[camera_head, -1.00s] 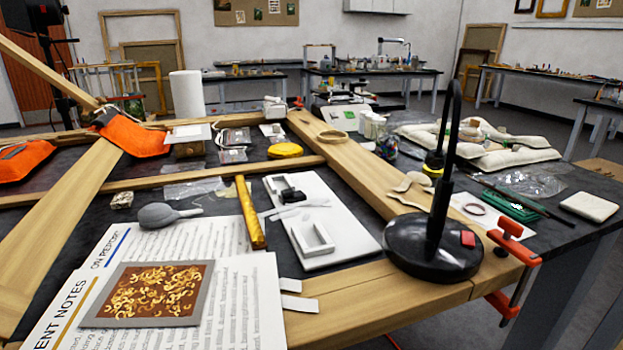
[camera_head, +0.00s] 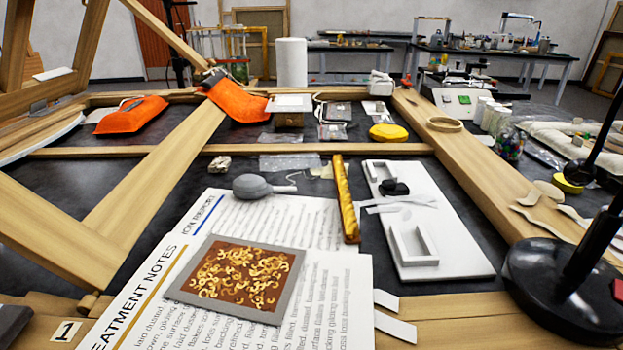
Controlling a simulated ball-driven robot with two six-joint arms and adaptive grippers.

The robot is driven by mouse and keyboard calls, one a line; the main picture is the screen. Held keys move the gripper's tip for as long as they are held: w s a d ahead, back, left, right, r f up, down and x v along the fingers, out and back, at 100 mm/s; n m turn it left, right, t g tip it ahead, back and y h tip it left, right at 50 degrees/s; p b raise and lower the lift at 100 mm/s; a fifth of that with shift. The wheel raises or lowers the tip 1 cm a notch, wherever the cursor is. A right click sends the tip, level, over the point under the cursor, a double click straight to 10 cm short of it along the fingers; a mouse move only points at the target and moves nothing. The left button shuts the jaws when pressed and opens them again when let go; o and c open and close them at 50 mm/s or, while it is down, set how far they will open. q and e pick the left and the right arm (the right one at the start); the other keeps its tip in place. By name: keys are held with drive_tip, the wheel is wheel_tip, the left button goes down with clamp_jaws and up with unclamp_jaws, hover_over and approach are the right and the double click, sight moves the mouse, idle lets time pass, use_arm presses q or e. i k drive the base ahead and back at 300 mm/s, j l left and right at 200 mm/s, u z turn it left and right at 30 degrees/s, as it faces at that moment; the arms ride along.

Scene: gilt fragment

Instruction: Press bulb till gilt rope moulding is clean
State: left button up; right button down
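A grey rubber bulb (camera_head: 262,186) with a thin nozzle pointing right lies on the dark table, at the top edge of the printed sheets. A gilt rope moulding (camera_head: 346,200), a gold twisted bar, lies to the right of the bulb, its near end by the printed paper. Whether there is dust on the moulding is too small to tell. The nozzle tip and the moulding are apart. Neither of my grippers shows in the head view.
A grey-framed panel with gold curls (camera_head: 240,278) lies on the printed sheets (camera_head: 340,290). A white board (camera_head: 455,255) with small trays is right of the moulding. A black lamp base (camera_head: 560,285) stands at the right. Wooden beams (camera_head: 160,170) cross the table.

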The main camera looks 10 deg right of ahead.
sight(248, 182)
drive_tip(key=k+j+u, duration=0.1)
drive_tip(key=j, duration=1.65)
drive_tip(key=k+u, duration=0.05)
drive_tip(key=k, duration=0.05)
